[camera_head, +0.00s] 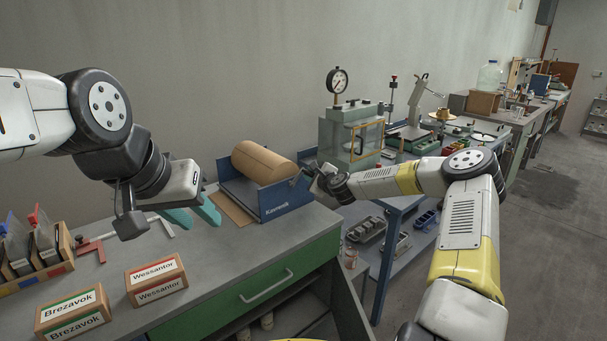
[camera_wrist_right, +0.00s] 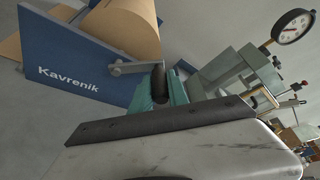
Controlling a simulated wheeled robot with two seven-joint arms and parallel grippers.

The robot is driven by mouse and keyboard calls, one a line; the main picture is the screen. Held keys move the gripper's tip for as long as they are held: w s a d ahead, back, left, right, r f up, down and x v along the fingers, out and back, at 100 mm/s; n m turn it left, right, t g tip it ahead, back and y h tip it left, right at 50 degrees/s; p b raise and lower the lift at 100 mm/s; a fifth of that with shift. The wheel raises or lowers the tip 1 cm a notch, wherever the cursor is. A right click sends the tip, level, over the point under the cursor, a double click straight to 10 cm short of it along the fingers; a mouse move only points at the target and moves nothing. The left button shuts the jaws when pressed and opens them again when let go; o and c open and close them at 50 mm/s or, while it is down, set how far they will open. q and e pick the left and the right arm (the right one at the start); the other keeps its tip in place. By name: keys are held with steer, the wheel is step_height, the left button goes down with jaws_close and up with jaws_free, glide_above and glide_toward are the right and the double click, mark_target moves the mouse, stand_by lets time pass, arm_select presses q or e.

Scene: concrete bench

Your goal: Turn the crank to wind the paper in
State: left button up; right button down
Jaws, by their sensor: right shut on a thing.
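A blue paper winder (camera_head: 286,198) marked Kavrenik stands on the grey bench, holding a thick brown paper roll (camera_head: 262,162). A strip of brown paper (camera_head: 234,205) lies out at its left side. In the right wrist view, a grey crank arm (camera_wrist_right: 130,68) sticks out of the winder's side plate and ends in a dark handle (camera_wrist_right: 158,80). My right gripper (camera_wrist_right: 165,92) has its teal fingers shut around this handle; it also shows in the head view (camera_head: 314,178), partly hidden. My left gripper (camera_head: 194,214) is open and empty, left of the winder above the bench.
Labelled boxes (camera_head: 157,280) and a wooden rack (camera_head: 35,262) stand at the front left of the bench. A red-ended clamp (camera_head: 92,248) lies behind them. A teal cabinet with a gauge (camera_head: 345,135) stands right of the winder. The bench has a green drawer (camera_head: 255,290).

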steer(key=shift+w+d+f+m+g+y, duration=0.15)
steer(key=shift+d+f+m+g+y, duration=0.2)
steer(key=shift+f+m, duration=0.4)
steer(key=shift+w+d+f+m+g+y, duration=0.2)
steer(key=shift+f+m+g+y, duration=0.25)
steer(key=shift+m, duration=0.55)
steer(key=shift+w+d+f+m+g+y, duration=0.25)
steer(key=shift+f+m+g, duration=0.25)
steer(key=shift+f+m, duration=0.3)
steer(key=shift+s, duration=0.1)
steer(key=c, duration=1.3)
jaws_free()
steer(key=shift+a, duration=0.1)
steer(key=shift+v, duration=3.9)
